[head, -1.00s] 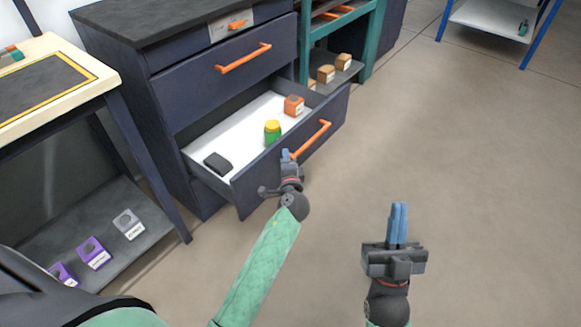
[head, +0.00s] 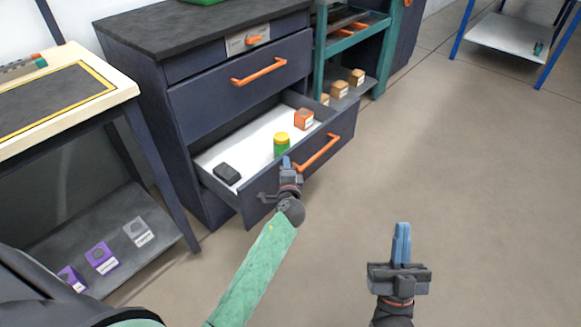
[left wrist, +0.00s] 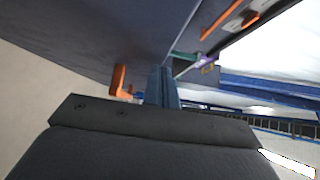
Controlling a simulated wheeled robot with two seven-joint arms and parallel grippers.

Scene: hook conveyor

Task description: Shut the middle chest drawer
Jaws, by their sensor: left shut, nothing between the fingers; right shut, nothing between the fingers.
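The open chest drawer (head: 303,188) sits below a shut drawer (head: 225,89) of the dark chest. It sticks out well, with its orange bar handle (head: 319,153) on the front. Inside are a green jar with a yellow lid (head: 281,145), an orange box (head: 303,120) and a black block (head: 227,173). My left gripper (head: 286,162) is shut and empty close to the drawer front, left of the handle. I cannot tell if it touches. In the left wrist view its blue fingers (left wrist: 164,86) are beside the orange handle (left wrist: 119,82). My right gripper (head: 402,243) is shut and empty over the floor.
A cream-edged table (head: 122,92) stands at the left, with purple boxes (head: 102,258) and a grey box (head: 138,232) on its lower shelf. A teal rack (head: 320,55) with small wooden boxes (head: 339,89) adjoins the chest. The floor (head: 460,160) at the right is clear.

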